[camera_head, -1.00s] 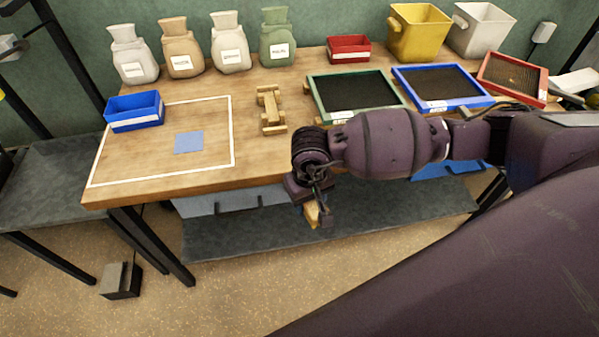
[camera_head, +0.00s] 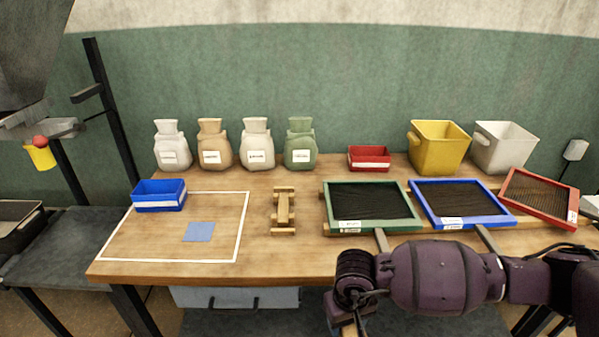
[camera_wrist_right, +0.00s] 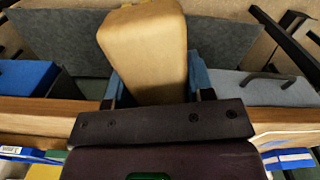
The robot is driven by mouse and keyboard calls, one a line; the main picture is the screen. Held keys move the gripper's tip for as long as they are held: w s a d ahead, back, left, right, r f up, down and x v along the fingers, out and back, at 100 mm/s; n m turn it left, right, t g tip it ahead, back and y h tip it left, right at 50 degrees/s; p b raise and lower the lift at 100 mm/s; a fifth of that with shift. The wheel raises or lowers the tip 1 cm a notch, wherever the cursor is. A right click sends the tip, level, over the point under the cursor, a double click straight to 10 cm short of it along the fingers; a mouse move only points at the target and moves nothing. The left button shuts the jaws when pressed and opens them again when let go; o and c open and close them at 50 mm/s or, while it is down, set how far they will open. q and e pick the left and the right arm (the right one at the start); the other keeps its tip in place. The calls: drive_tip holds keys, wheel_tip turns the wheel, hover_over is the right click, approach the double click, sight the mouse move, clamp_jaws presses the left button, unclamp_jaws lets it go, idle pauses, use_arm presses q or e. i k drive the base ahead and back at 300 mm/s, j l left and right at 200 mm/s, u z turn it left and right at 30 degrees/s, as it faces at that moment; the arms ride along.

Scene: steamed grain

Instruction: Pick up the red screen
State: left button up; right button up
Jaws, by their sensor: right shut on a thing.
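The red screen (camera_head: 538,196), a red frame with dark mesh, lies at the right end of the table. It sits at an angle, right of the blue screen (camera_head: 462,200) and the green screen (camera_head: 372,202). My right gripper (camera_wrist_right: 155,85) is shut on a tan wooden-looking block (camera_wrist_right: 145,45), held between blue fingers in the right wrist view. My left gripper is not in view.
A yellow bin (camera_head: 438,148) and a white bin (camera_head: 503,148) stand behind the screens. A red tray (camera_head: 369,158), several sacks (camera_head: 257,145), a blue tray (camera_head: 159,196) and a wooden stand (camera_head: 284,211) are on the table (camera_head: 200,276). The white-outlined area is mostly clear.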

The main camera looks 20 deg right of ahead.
sight(537, 197)
drive_tip(key=k+l+z, duration=0.15)
drive_tip(key=l, duration=1.75)
drive_tip(key=l+z, duration=0.15)
drive_tip(key=l, duration=1.75)
drive_tip(key=i+l+z, duration=0.15)
drive_tip(key=l, duration=1.7)
